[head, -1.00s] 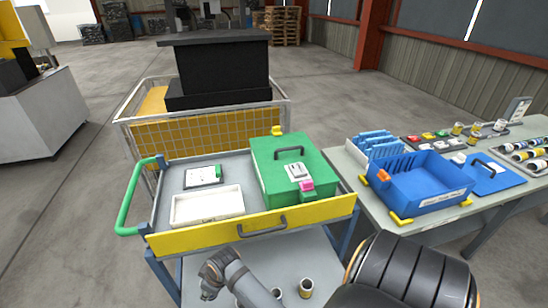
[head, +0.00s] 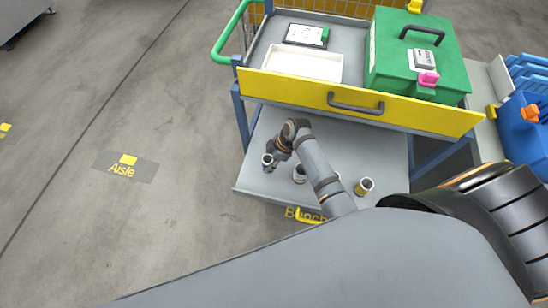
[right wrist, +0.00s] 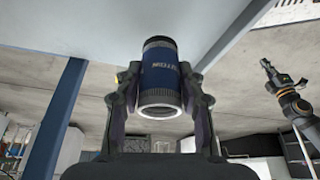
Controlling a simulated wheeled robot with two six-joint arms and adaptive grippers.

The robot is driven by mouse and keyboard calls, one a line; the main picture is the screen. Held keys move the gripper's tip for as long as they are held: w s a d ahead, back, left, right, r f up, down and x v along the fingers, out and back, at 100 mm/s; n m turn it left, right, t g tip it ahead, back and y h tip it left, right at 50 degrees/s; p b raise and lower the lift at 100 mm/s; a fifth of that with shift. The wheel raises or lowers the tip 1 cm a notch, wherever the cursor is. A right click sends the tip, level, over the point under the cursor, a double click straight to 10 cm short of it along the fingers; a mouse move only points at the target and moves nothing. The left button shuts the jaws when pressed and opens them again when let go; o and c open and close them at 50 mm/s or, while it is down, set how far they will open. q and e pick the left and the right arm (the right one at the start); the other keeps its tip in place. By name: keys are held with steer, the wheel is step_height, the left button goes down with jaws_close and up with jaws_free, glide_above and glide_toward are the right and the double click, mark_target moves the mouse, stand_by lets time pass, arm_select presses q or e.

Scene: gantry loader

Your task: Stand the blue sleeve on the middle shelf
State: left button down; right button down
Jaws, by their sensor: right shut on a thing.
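The blue sleeve (right wrist: 160,75) has dark ends and white lettering. In the right wrist view it sits between the two fingers of my right gripper (right wrist: 160,98), which is shut on it. In the head view my right gripper (head: 274,152) holds the sleeve (head: 267,160) near the left edge of the cart's grey shelf (head: 250,178), below the top tray. I cannot tell whether the sleeve touches the shelf. In the right wrist view my left gripper (right wrist: 268,67) is small at the right, with its opening unclear. It does not show in the head view.
Above are a yellow drawer front (head: 300,92), a white tray (head: 303,64) and a green box (head: 390,55). A blue bin (head: 525,135) stands right.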

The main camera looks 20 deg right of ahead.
step_height(320, 180, down, 5)
steer(key=shift+r+b, duration=0.1)
steer(key=shift+b, duration=0.2)
steer(key=c, duration=0.8)
jaws_free()
steer(key=p+v, duration=0.1)
steer(key=v, duration=1.1)
steer(key=shift+p, duration=0.3)
